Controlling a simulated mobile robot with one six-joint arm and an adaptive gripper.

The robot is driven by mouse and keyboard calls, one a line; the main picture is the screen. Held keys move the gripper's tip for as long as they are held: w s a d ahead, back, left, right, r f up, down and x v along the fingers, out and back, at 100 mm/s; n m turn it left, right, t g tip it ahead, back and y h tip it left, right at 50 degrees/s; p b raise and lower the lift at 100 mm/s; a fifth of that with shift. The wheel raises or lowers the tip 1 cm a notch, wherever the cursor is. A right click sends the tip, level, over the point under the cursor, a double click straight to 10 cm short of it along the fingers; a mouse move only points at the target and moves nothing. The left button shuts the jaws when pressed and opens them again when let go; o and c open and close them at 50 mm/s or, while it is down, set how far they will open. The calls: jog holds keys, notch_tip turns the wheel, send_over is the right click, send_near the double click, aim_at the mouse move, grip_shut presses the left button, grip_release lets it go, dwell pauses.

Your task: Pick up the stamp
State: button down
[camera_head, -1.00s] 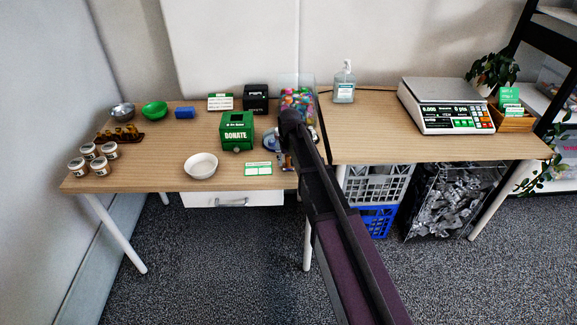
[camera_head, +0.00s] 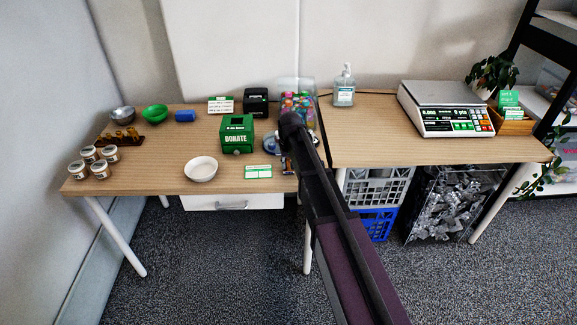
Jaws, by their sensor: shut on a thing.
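My arm reaches over the right end of the left table, and my gripper (camera_head: 285,156) points down there, largely hidden behind my own arm. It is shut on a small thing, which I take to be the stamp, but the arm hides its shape. Small dark and blue items lie beside and behind the gripper, too covered to make out. I cannot tell whether the held thing touches the table.
A green donate box (camera_head: 236,134), a white bowl (camera_head: 201,169) and a green-white card (camera_head: 258,172) stand left of my gripper. A clear bin of colourful items (camera_head: 297,104) is behind it. A scale (camera_head: 445,107) and sanitizer bottle (camera_head: 344,87) stand on the right table.

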jog(key=shift+r, duration=0.15)
notch_tip(320, 180, up, 3)
jog(key=p, duration=0.3)
jog(key=shift+r+p, duration=0.15)
jog(key=shift+p, duration=0.15)
jog(key=s+d+r+p, duration=0.1)
jog(key=s+d, duration=0.1)
jog(key=s, duration=1.3)
jog(key=shift+s+d+r, duration=0.2)
jog(key=shift+s+d, duration=0.1)
jog(key=shift+s, duration=0.1)
jog(key=c, duration=1.3)
grip_release()
grip_shut()
jog(key=shift+c, duration=0.2)
grip_release()
jog(key=shift+c, duration=0.2)
